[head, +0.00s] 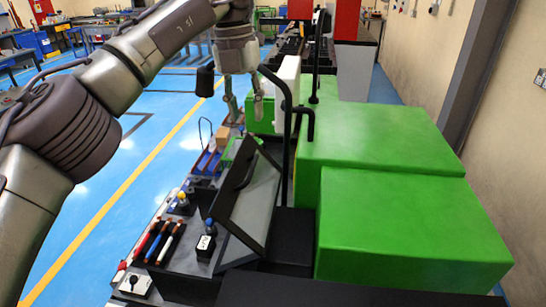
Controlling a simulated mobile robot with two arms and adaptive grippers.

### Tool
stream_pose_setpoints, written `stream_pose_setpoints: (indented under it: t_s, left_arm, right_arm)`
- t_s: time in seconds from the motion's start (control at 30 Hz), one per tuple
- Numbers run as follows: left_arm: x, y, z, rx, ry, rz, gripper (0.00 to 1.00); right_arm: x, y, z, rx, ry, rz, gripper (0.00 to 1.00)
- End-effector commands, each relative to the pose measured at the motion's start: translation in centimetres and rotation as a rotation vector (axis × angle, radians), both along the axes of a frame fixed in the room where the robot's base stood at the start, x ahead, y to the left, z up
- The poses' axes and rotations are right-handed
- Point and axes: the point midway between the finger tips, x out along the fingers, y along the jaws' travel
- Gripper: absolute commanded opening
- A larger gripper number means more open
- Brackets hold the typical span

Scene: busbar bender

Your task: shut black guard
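The black guard (256,199) is a black-framed flap with a grey pane, in the lower middle of the head view. It stands tilted up above the dark machine top. My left gripper (245,106) hangs pointing down, above and beyond the guard's far end. Its two fingers are spread apart with nothing visible between them, and it looks clear of the guard. My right gripper is not in view.
Large green housings (380,140) fill the right side. A bent black tube (289,105) rises beside the guard. Red- and blue-handled tools (165,243) and a small blue-topped device (206,243) lie left of the guard. Blue floor (95,190) is open at left.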

Motion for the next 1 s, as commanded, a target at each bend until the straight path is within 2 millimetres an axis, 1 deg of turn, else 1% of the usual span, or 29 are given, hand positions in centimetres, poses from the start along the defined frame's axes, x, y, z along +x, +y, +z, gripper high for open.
stream_pose_setpoints:
  t_s: [0.17, 0.3, 0.4, 0.47, 0.6, 0.7, 0.8, 1.0]
  left_arm:
    - [-0.1, -0.2, -2.0, 0.001, 0.004, -0.003, 0.37]
    - [-0.2, -0.4, -4.7, 0.0, 0.005, -0.004, 0.37]
    - [-0.3, -0.6, -6.8, 0.0, 0.006, -0.004, 0.37]
    - [-0.3, -0.7, -8.1, -0.002, 0.005, -0.004, 0.37]
    - [-0.4, -0.9, -10.6, -0.002, 0.005, -0.002, 0.37]
    - [-0.4, -1.1, -12.0, -0.001, 0.003, -0.002, 0.37]
    - [-0.4, -1.2, -13.0, -0.002, 0.003, -0.002, 0.37]
    - [-0.4, -1.2, -13.7, -0.002, 0.001, -0.002, 0.37]
  right_arm:
    - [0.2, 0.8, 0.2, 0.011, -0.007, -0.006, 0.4]
    - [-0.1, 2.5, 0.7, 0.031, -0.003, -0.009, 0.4]
    - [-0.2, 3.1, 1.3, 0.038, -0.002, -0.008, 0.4]
    - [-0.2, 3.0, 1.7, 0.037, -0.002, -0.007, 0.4]
    - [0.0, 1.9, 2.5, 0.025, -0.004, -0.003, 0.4]
    - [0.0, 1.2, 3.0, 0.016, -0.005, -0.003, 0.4]
    - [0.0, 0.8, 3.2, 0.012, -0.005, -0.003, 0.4]
    - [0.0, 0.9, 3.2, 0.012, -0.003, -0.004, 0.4]
